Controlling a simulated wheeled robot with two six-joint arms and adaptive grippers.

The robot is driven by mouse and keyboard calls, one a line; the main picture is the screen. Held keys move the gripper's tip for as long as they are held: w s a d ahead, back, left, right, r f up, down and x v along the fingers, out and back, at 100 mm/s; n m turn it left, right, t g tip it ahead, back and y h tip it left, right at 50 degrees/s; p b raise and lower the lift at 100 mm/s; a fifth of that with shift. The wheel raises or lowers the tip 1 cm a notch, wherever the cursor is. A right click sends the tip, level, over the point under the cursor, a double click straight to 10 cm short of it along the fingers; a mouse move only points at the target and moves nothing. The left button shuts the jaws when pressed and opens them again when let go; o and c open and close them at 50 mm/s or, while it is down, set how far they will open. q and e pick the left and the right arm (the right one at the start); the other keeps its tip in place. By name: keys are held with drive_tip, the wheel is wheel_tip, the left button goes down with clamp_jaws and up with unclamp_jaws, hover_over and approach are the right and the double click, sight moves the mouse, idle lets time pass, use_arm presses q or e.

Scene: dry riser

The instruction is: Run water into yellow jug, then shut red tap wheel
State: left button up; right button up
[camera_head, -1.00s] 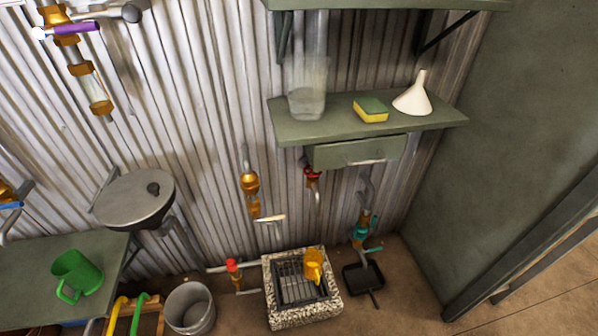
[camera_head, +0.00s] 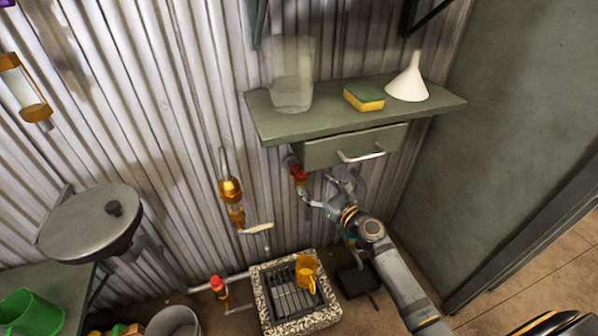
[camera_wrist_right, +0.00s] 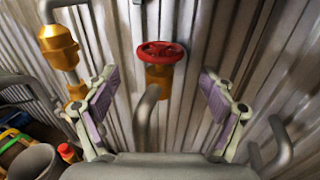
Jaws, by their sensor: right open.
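The yellow jug (camera_head: 307,272) stands on the grate of the speckled stone drain basin (camera_head: 262,300), at its back right. No water stream shows at the spout. My right gripper (camera_head: 322,191) is just in front of this tap. In the wrist view its open fingers (camera_wrist_right: 157,82) stand either side of the tap, apart from the wheel. My left gripper is not in view.
The shelf (camera_head: 290,125) and drawer (camera_head: 345,150) sit just above the tap. A brass valve with a pale lever (camera_head: 257,228) is to its left. A red-capped valve (camera_head: 217,284) stands left of the basin. A dark pan (camera_head: 357,281) lies right of it.

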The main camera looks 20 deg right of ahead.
sight(301, 173)
drive_tip(key=x, duration=0.7)
drive_tip(key=shift+f, duration=0.1)
drive_tip(key=shift+s, duration=0.1)
drive_tip(key=c, duration=1.2)
